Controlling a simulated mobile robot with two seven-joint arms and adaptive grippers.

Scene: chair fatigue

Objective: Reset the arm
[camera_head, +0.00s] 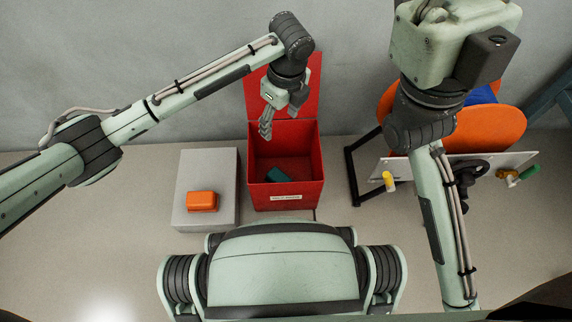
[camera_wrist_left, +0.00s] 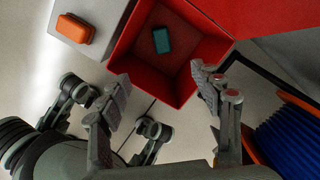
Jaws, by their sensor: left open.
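My left arm reaches in from the left in the head view. Its gripper (camera_head: 266,128) hangs over the open red bin (camera_head: 310,165), near the bin's back left. In the left wrist view my left gripper (camera_wrist_left: 163,88) has its two fingers wide apart with nothing between them. A teal block (camera_head: 278,174) lies on the floor of the red bin, apart from the fingers; it also shows in the left wrist view (camera_wrist_left: 161,40). My right arm rises on the right of the head view, and its fingers are not visible.
An orange case (camera_head: 201,201) lies on a grey block (camera_head: 226,180) left of the bin. The bin's red lid (camera_head: 310,88) stands open at the back. Right of it is a black-framed stand with orange panels (camera_head: 497,130) and a white board (camera_head: 400,168).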

